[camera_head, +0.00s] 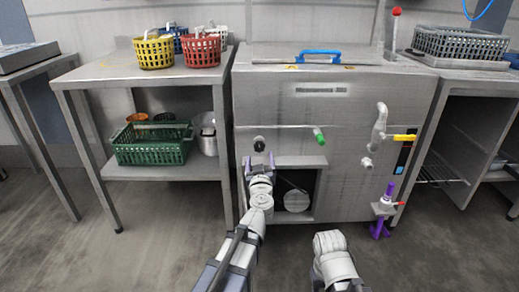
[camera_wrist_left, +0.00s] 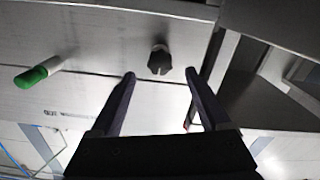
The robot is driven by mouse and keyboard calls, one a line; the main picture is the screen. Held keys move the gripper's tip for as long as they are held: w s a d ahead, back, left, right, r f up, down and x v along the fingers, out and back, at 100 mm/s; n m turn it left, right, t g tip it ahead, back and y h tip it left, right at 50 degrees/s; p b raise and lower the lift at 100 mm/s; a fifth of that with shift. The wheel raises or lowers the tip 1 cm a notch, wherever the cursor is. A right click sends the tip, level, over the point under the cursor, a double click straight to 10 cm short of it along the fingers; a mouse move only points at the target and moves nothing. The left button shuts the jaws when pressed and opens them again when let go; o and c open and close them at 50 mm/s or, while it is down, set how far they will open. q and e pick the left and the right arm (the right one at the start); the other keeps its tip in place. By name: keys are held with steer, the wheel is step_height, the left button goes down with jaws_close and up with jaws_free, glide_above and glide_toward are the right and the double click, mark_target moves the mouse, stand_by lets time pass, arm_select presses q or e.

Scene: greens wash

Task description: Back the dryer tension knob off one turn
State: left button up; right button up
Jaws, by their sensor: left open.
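The dark lobed knob (camera_head: 259,145) is on the front of the steel dryer cabinet, left of the green-tipped handle. It also shows in the left wrist view (camera_wrist_left: 159,60), at the top middle, with a notch in its edge. My left gripper (camera_head: 259,160) is open just below the knob in the head view. In the left wrist view its two dark fingers (camera_wrist_left: 160,75) point toward the knob, one on either side of the line to it, with clear gaps. Nothing is between the fingers. My right gripper does not show; only part of that arm does.
A green-tipped lever (camera_head: 319,136) sticks out right of the knob. Below is an open recess with a round pulley (camera_head: 297,200). A yellow-handled valve (camera_head: 404,138) and a purple fitting (camera_head: 386,207) are further right. A shelf with a green basket (camera_head: 153,145) stands left.

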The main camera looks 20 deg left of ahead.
mark_target(259, 149)
arm_select(q)
steer(key=x, duration=0.6)
steer(key=shift+w+a, duration=0.1)
steer(key=shift+w, duration=0.2)
steer(key=shift+c, duration=0.2)
jaws_close()
